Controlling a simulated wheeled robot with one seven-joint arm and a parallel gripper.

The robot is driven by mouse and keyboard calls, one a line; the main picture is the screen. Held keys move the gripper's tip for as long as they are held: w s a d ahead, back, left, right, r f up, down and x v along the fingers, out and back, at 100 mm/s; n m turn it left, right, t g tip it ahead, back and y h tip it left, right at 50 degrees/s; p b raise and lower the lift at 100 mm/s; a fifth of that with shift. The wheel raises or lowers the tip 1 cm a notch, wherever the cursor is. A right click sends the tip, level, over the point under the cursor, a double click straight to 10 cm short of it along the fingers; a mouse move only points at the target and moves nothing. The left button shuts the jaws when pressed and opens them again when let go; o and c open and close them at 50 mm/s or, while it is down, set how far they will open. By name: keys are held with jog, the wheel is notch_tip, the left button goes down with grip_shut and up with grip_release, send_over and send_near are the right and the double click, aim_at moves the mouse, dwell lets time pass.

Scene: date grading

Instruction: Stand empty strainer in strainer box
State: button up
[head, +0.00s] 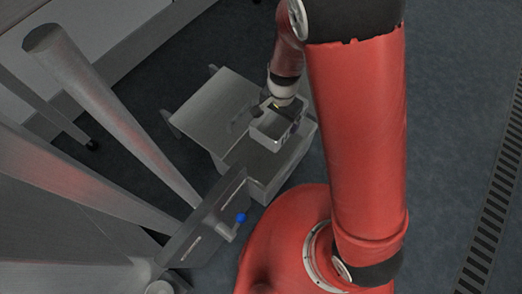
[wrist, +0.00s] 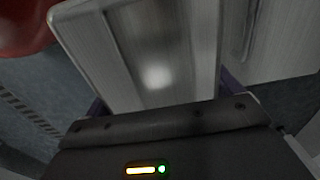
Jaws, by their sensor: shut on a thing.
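A small metal box-shaped strainer (head: 270,133) hangs below my gripper (head: 277,107) in the head view. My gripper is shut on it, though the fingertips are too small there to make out. In the wrist view the strainer (wrist: 165,55) fills the upper middle as a pale metal pan with a raised rim, close in front of my gripper (wrist: 165,108). No contents show on the part that I see. Below the strainer in the head view is a grey boxy container (head: 262,186), perhaps the strainer box; its inside is hidden. I cannot tell whether they touch.
A grey flat-topped unit (head: 215,105) stands beside the container on the left. A dark panel with a blue knob (head: 241,217) is in front, and thick grey posts (head: 110,110) cross the left side. The dark floor (head: 455,100) to the right is clear, with a drain grating (head: 495,200).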

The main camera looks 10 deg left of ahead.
aim_at(279, 124)
notch_tip(279, 124, down, 18)
jog(key=b, duration=0.4)
jog(key=shift+r, duration=0.1)
jog(key=o, duration=0.7)
jog(key=shift+o, duration=0.5)
notch_tip(279, 124, up, 12)
jog(key=p, duration=0.3)
jog(key=shift+r, duration=0.1)
